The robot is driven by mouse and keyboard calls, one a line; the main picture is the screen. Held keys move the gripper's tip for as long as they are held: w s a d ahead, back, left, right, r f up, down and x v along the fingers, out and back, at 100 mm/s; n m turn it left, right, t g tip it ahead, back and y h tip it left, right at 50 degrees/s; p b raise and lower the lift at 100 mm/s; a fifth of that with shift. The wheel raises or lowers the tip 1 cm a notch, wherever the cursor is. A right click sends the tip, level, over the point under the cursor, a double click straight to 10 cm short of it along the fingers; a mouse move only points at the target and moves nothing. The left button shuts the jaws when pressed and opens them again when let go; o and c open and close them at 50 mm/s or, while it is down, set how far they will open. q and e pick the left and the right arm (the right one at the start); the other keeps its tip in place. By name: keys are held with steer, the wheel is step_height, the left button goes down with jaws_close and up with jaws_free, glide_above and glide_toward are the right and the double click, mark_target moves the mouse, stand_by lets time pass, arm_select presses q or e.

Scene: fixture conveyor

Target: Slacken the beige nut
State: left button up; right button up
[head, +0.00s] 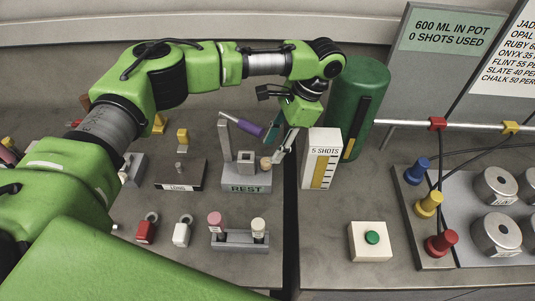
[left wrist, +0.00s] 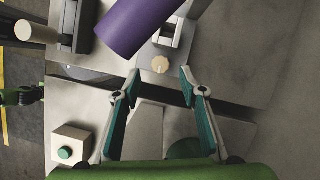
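A small round beige piece, which looks like the nut (head: 266,163), sits at the right end of the grey block marked REST (head: 246,188). It shows in the left wrist view (left wrist: 160,65) just beyond the fingertips. A tool with a purple handle (head: 242,122) slants above the block; its handle fills the top of the left wrist view (left wrist: 140,22), outside the fingers. My left gripper (head: 283,150) points down by the block's right side. In the left wrist view its fingers (left wrist: 161,82) are apart with nothing between them.
A white "5 SHOTS" box (head: 321,160) and a green cylinder (head: 357,105) stand close to the right of my left gripper. A stand (head: 239,242) with pink and cream pegs is in front. A green-button box (head: 370,241) stands front right. A dark gap (head: 290,235) separates the benches.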

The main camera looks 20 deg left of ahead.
mark_target(266, 161)
arm_select(q)
steer(key=shift+p+x, duration=0.45)
steer(key=shift+x, duration=2.25)
steer(key=shift+w, duration=0.1)
jaws_close()
